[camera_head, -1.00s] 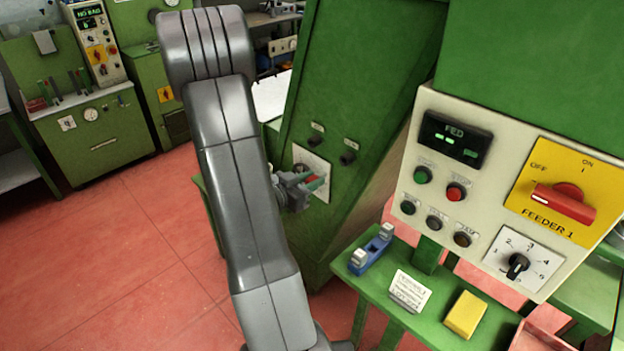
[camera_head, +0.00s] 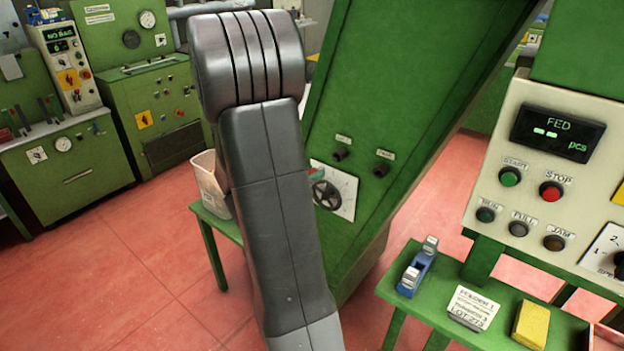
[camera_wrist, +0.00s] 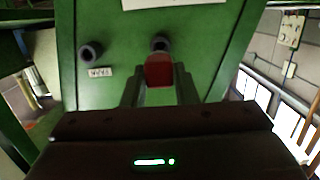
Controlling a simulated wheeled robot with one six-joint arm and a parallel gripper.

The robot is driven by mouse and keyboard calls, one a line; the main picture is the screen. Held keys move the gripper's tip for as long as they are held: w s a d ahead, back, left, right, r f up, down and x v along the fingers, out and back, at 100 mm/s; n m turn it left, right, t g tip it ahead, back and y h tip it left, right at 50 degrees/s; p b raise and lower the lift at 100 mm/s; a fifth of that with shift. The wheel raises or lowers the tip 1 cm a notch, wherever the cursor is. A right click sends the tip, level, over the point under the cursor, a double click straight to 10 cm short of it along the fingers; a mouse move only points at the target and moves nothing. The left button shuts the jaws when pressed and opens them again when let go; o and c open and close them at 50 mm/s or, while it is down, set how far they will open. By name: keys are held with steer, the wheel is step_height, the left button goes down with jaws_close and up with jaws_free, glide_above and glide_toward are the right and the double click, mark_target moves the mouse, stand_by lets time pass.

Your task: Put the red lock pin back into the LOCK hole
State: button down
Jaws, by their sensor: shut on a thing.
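The red lock pin (camera_wrist: 159,69) is held between the two fingers of my gripper (camera_wrist: 160,82) in the wrist view. Its head faces the camera and hides its far end. A dark round socket (camera_wrist: 160,43) shows directly behind it on the green panel; I cannot tell whether the pin touches it. A second socket (camera_wrist: 90,53) is to the left, with a label upside down. In the head view the left socket (camera_head: 340,155) and right socket (camera_head: 380,171) have small labels above, too blurred to read surely. My arm hides the gripper there.
A white plate with a black handwheel (camera_head: 326,194) is on the panel below the sockets. A pale bin (camera_head: 211,183) stands left of my arm. The control box (camera_head: 555,170) and a green shelf (camera_head: 402,257) with small items are at right. Red floor is open at left.

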steer(key=shift+r+b+x, duration=0.2)
steer(key=shift+b+x, duration=0.05)
steer(key=shift+x, duration=1.05)
steer(key=shift+r+b+x, duration=0.2)
steer(key=shift+x, duration=1.1)
steer(key=shift+r+p+x, duration=0.15)
steer(key=shift+p+x, duration=0.2)
steer(key=shift+x, duration=0.55)
steer(key=shift+r+p+x, duration=0.1)
steer(key=shift+p+x, duration=0.2)
steer(key=shift+x, duration=0.6)
stand_by(0.8)
steer(key=c, duration=1.1)
jaws_free()
steer(key=v, duration=1.4)
steer(key=shift+b, duration=0.3)
steer(key=shift+w+d, duration=0.1)
steer(key=x, duration=1.3)
steer(key=shift+w+d+f, duration=0.1)
